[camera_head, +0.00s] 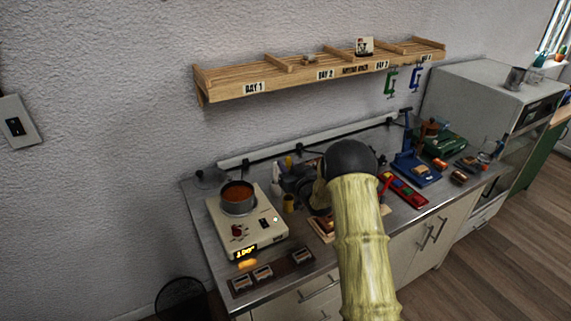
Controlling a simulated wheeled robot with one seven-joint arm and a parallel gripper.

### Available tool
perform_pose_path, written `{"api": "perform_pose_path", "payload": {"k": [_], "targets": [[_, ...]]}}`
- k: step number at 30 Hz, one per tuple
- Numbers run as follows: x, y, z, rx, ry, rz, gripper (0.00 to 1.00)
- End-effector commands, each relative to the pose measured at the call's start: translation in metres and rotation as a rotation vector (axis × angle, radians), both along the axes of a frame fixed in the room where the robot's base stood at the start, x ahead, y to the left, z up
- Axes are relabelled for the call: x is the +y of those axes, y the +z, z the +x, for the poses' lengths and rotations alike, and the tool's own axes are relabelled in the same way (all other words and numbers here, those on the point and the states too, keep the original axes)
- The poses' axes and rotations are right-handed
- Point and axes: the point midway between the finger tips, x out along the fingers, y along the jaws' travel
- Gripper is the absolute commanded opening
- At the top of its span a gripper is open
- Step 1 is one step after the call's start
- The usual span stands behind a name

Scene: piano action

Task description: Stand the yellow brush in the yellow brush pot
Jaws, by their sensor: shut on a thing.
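A small mustard-yellow pot (289,204) stands on the steel counter, just right of the hot plate. It looks upright; its inside is too small to make out. A small yellow upright thing (288,162) shows behind it among pale and dark items; I cannot tell whether it is the yellow brush. My own arm, with a dark round joint and a yellow-green link, covers the counter right of the pot. My gripper is hidden behind this arm, and whatever it holds cannot be seen.
A hot plate (258,232) carries a pot of orange-red contents (238,195). Small dark blocks (263,272) lie along the front edge. A red tray (404,191), a blue stand (416,170) and green gear (441,140) crowd the right. A wooden shelf (285,85) hangs above.

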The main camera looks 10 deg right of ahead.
Motion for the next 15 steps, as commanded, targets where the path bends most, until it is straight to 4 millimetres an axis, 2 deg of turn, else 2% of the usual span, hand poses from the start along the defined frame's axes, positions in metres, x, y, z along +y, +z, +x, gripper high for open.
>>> {"api": "perform_pose_path", "payload": {"k": [15], "targets": [[0.002, -0.037, 0.000, 0.000, 0.003, 0.000, 0.00]]}}
